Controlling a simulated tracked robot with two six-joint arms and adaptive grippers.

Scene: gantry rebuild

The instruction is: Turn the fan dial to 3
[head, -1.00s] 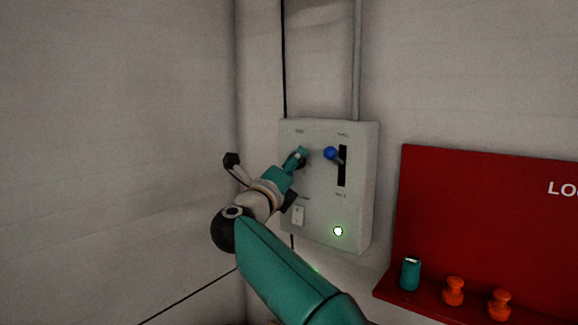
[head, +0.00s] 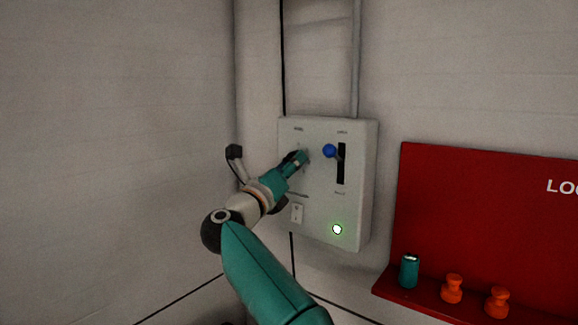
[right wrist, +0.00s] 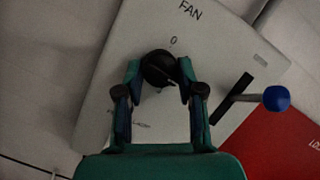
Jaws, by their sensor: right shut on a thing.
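The fan dial (right wrist: 158,68) is a round black knob under the word FAN and a 0 mark, in the right wrist view. It is on a pale grey control box (head: 355,215) on the wall. My right gripper (right wrist: 159,80) is shut on the dial, one finger on each side of it. In the head view my right gripper (head: 301,156) reaches the upper left of the box and hides the dial. The other dial marks are too dark or covered to read. My left gripper is not in view.
A blue-knobbed lever (head: 330,151) in a dark slot sits right of the dial. A red board (head: 480,210) with a shelf holding a teal can (head: 409,271) and orange knobs (head: 452,289) is at right.

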